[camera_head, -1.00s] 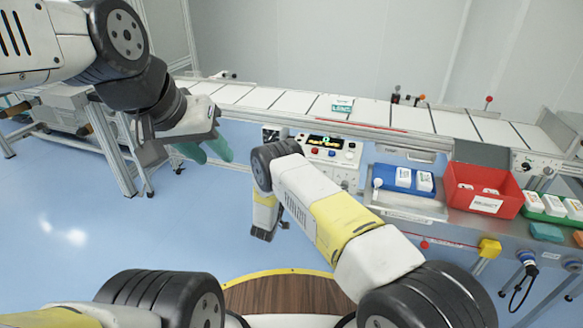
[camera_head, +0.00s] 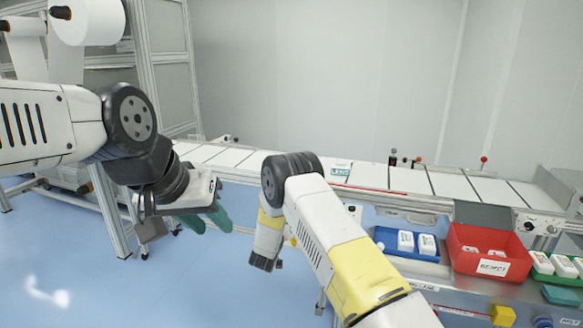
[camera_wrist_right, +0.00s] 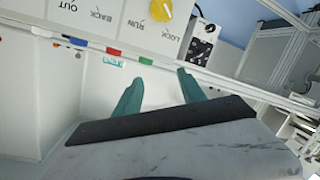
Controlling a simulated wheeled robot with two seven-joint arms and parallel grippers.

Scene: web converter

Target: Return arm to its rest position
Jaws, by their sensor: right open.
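My left gripper (camera_head: 208,219) hangs in front of the conveyor at the left in the head view. Its two teal fingers look apart, with nothing seen between them. My right arm (camera_head: 325,240) is bent in the lower middle, with its black elbow joint overlapping the conveyor. Its front part points down, and its fingers are not clear there. In the right wrist view, my right gripper (camera_wrist_right: 161,75) is open and empty, its two teal fingers spread apart.
The conveyor (camera_head: 437,183) crosses the back. A blue tray (camera_head: 388,237) with white items, a red bin (camera_head: 465,258) and a green tray (camera_head: 547,279) stand at the right. The right wrist view shows a labelled panel with a yellow knob (camera_wrist_right: 158,9). Blue floor is clear at lower left.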

